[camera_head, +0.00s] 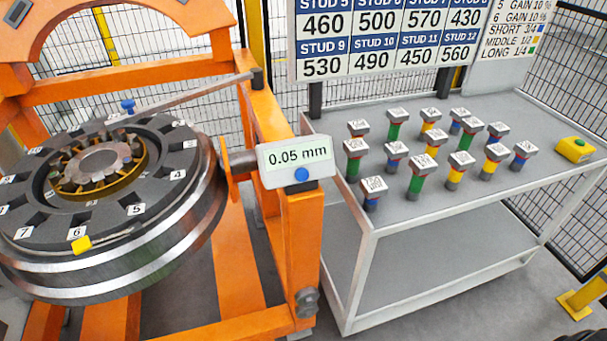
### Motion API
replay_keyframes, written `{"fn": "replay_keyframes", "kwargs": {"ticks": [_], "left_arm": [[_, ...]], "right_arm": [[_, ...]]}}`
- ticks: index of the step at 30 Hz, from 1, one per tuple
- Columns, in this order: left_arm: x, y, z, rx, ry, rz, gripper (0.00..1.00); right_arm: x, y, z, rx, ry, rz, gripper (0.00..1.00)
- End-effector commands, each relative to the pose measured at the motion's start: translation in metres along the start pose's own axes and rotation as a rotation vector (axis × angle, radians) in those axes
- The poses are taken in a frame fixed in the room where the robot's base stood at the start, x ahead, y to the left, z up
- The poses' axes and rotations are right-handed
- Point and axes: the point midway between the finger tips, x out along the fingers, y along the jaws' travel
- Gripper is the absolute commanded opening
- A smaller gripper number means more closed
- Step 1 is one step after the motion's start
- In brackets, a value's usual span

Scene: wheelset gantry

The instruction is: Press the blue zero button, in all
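The blue button (302,174) is a small round cap at the lower edge of a white display box (280,155). The display reads 0.05 mm. The box is mounted on the orange gantry post, in the middle of the head view. Nothing touches or covers the button. Neither of my grippers shows in this view.
A dark wheelset (160,235) with numbered slots lies in the orange frame (307,235) at the left. A blue knob (128,105) sits on a rod above it.

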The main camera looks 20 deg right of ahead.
Motion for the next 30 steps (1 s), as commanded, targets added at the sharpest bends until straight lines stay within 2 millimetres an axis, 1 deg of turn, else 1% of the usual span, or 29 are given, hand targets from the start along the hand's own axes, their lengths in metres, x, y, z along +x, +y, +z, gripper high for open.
{"fn": "replay_keyframes", "kwargs": {"ticks": [1,2,3,4,30], "left_arm": [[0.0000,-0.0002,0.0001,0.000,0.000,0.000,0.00],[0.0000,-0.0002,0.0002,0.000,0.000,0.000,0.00],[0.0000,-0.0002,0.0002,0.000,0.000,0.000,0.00],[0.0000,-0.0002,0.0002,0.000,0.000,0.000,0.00],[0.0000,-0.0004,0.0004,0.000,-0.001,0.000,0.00]], "right_arm": [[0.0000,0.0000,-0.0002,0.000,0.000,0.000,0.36],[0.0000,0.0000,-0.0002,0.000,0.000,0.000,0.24],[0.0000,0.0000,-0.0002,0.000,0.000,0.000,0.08],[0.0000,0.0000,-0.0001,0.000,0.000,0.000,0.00],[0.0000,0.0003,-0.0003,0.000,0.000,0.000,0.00]]}}
